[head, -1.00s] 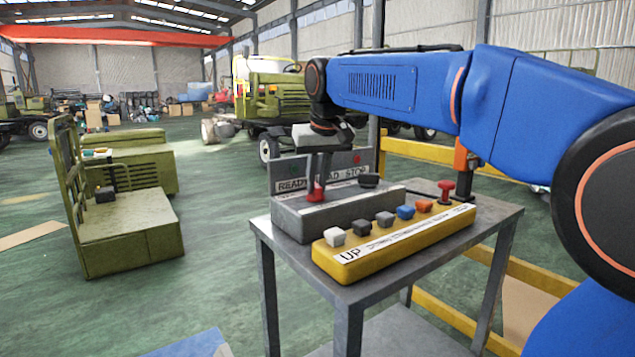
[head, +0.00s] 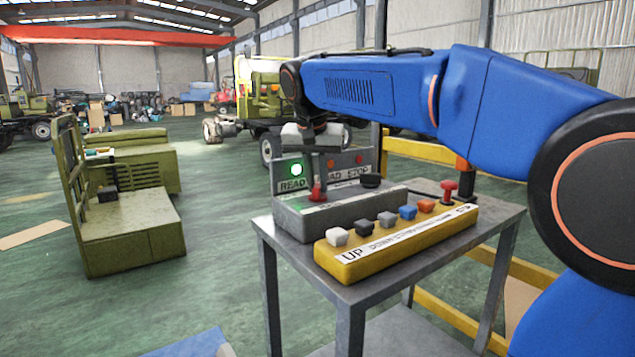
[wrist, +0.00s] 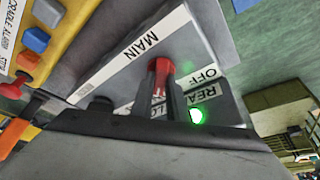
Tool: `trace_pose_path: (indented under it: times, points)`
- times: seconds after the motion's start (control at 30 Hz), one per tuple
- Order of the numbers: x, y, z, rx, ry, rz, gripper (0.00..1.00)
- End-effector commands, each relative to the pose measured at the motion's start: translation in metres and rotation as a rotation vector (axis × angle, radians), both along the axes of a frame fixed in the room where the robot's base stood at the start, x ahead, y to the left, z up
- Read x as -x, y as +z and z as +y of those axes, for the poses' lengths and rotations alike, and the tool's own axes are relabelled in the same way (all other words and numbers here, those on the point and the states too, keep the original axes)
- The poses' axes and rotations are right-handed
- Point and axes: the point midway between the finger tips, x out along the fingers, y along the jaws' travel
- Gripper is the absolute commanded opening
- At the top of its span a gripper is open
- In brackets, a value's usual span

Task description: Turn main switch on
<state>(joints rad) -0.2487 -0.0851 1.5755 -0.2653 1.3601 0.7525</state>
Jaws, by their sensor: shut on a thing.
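The main switch is a red handle (head: 317,194) on a grey box (head: 330,211) on the metal table. In the wrist view the red handle (wrist: 160,72) stands between labels reading MAIN and OFF. My gripper (head: 318,182) is above the grey box, its fingers pointing down and shut on the handle. The fingers (wrist: 159,92) partly hide the handle in the wrist view. Behind the box, a green lamp (head: 296,169) over the READY label is lit; it also glows in the wrist view (wrist: 197,115).
A yellow control panel (head: 395,243) with several coloured buttons and a red mushroom button (head: 449,190) stands in front of the grey box. A black knob (head: 370,181) is right of the handle. Yellow rails (head: 420,150) run behind the table.

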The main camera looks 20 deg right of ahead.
Motion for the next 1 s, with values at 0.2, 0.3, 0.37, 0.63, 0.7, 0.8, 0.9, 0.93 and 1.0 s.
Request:
trace_pose_path:
  times: [0.2,0.3,0.37,0.63,0.7,0.8,0.9,0.93,1.0]
  points:
    - [0.0,0.0,0.0,-0.001,-0.002,0.0,0.0]
    - [0.0,0.0,0.0,0.0,-0.001,0.0,0.0]
    - [0.0,0.0,0.0,0.0,-0.001,0.0,0.26]
    - [0.0,0.0,0.0,0.0,0.0,0.0,0.33]
    - [0.0,0.001,0.0,0.0,0.0,0.0,0.33]
    - [0.002,0.005,0.001,0.0,0.0,-0.001,0.33]
    - [0.005,0.016,0.004,0.0,0.001,-0.002,0.33]
    - [0.007,0.021,0.005,-0.001,0.001,-0.003,0.33]
    - [0.011,0.032,0.007,0.0,0.002,-0.002,0.33]
